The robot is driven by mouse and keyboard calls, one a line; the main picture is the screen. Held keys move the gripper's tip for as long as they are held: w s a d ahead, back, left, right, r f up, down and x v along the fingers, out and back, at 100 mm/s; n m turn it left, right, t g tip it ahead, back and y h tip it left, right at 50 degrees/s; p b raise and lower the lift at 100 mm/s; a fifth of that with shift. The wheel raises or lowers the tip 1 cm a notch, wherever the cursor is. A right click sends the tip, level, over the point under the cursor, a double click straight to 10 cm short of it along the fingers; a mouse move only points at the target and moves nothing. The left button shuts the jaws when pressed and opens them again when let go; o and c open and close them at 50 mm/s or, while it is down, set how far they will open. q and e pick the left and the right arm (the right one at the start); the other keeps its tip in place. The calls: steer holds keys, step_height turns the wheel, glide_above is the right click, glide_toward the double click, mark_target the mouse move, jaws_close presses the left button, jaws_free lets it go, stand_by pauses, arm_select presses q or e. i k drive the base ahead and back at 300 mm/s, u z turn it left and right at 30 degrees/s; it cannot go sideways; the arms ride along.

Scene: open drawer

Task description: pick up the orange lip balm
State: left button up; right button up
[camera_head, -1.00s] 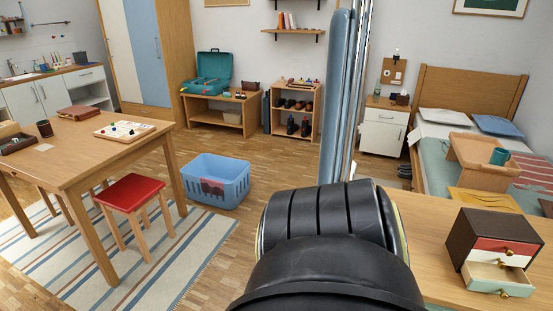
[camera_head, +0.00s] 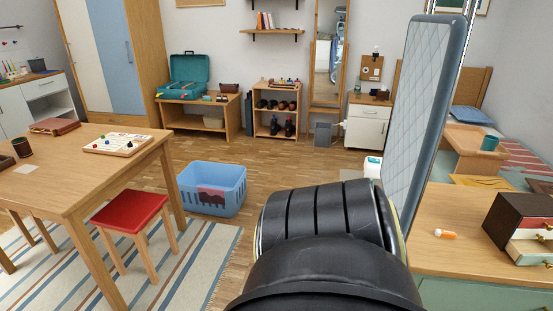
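The orange lip balm (camera_head: 445,234) is a small orange piece with a pale end, lying on the wooden top of the dresser (camera_head: 437,260) at the right. It is left of the small dark drawer box (camera_head: 518,226) and apart from it. Neither of my grippers shows in the head view. A thick black link of my own arm fills the lower middle and hides the dresser's left edge.
A blue basket (camera_head: 212,188), red stool (camera_head: 132,211) and wooden table (camera_head: 60,180) stand to the left. Wooden floor is clear between basket and shelves.

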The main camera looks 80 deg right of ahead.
mark_target(439, 233)
steer(key=z, duration=2.05)
